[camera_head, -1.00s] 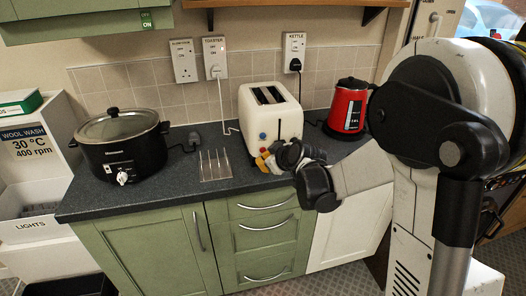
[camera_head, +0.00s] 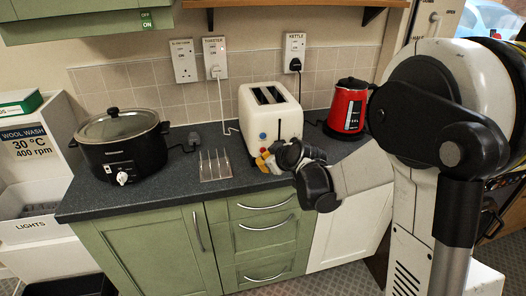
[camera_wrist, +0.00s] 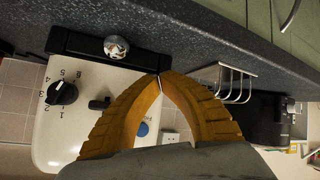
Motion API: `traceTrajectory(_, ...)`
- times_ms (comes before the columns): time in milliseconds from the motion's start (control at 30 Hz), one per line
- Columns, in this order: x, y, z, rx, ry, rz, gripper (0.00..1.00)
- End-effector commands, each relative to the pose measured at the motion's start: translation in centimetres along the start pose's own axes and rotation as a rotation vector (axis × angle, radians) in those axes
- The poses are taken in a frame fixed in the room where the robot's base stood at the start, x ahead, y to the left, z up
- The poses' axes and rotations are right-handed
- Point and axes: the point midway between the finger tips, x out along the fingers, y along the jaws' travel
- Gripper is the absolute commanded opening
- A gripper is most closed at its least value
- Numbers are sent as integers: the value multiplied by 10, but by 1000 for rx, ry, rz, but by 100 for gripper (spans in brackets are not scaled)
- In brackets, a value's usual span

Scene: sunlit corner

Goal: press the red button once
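The cream toaster (camera_head: 256,112) stands on the counter. Its front carries a blue button (camera_head: 262,136), which also shows between my fingers in the wrist view (camera_wrist: 142,129). No red button can be clearly made out; part of the toaster's front is hidden by my fingers. My gripper (camera_head: 264,161) is low at the toaster's front, with its yellow fingers close to the panel. In the wrist view the fingertips (camera_wrist: 160,77) meet, with nothing seen between them. Whether they touch the toaster, I cannot tell. A black numbered dial (camera_wrist: 62,92) and a chrome knob (camera_wrist: 116,47) also show there.
A wire toast rack (camera_head: 215,166) stands left of the toaster, near my gripper. A black slow cooker (camera_head: 122,150) is further left. The counter's front edge runs below my gripper.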

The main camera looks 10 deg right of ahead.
Motion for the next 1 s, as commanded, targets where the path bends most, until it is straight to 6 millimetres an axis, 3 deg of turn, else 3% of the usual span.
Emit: traceTrajectory(1000, 10, 5, -5, 0, 0, 0, 0)
